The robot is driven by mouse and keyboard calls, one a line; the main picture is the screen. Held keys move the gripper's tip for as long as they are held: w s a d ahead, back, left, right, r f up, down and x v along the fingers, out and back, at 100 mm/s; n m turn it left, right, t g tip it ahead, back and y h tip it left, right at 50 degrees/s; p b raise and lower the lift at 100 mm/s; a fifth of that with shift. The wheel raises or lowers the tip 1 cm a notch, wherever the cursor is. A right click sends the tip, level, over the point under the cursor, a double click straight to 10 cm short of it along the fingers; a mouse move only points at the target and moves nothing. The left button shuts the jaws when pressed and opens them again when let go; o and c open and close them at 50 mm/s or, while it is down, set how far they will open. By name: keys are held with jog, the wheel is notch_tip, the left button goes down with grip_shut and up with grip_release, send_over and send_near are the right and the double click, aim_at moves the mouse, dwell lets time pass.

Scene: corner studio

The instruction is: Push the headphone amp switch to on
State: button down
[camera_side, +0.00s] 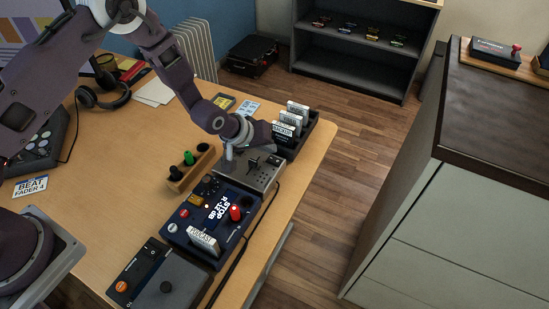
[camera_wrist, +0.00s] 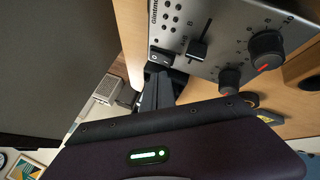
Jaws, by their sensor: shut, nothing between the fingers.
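A grey unit (camera_side: 262,178) sits near the table's right edge in the side view, below my gripper (camera_side: 228,161). In the wrist view a silver panel (camera_wrist: 228,20) shows a partly readable name, a slider and round knobs. A small black rocker switch (camera_wrist: 161,57) is at the panel's lower left corner. My gripper (camera_wrist: 158,76) is shut and empty, its fingertips close to the rocker. I cannot tell whether they touch it, or which way the rocker is set. No headphone amp label is readable.
A blue box with knobs (camera_side: 212,213) and a wooden rack with coloured pegs (camera_side: 190,168) stand nearby. A dark holder with white cards (camera_side: 293,121) is behind the grey unit. A dark-topped cabinet (camera_side: 500,110) stands across the floor. The table's middle (camera_side: 110,190) is clear.

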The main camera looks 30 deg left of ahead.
aim_at(269, 158)
dwell(0.4)
jog(key=shift+f, duration=0.45)
jog(key=shift+f, duration=0.3)
jog(key=shift+r, duration=0.1)
dwell(0.3)
jog(key=shift+r, duration=0.7)
notch_tip(269, 158, up, 6)
dwell(0.5)
